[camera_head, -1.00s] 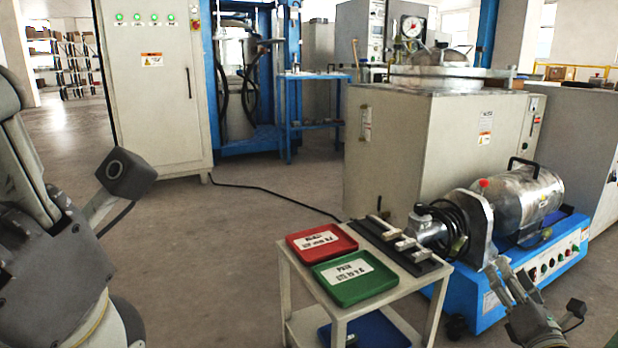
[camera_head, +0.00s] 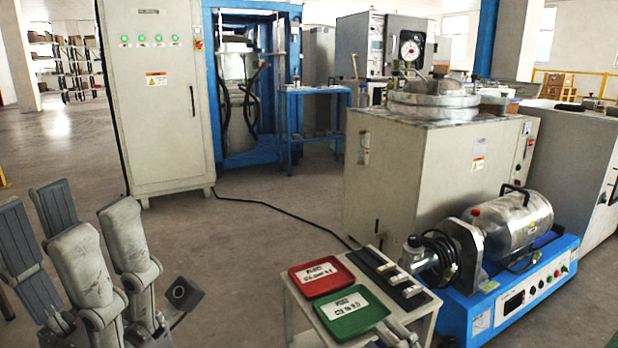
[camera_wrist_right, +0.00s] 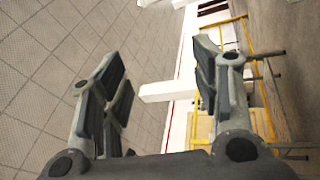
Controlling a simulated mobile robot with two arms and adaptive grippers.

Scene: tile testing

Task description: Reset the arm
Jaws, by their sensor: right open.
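My left gripper (camera_head: 66,210) stands upright at the lower left of the head view. Its grey fingers are spread apart, with nothing between them, over bare floor. My right gripper (camera_wrist_right: 160,95) fills the right wrist view, its two sides wide apart and empty. Tiled floor and a yellow frame show beyond it. In the head view, a small grey part (camera_head: 397,334) shows at the bottom edge by the green tray; I cannot tell if it belongs to my right arm.
A small white cart carries a red tray (camera_head: 321,276), a green tray (camera_head: 352,311) and a dark fixture (camera_head: 392,277). The blue-based motor machine (camera_head: 510,299) stands to its right. A black cable (camera_head: 285,214) crosses the floor.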

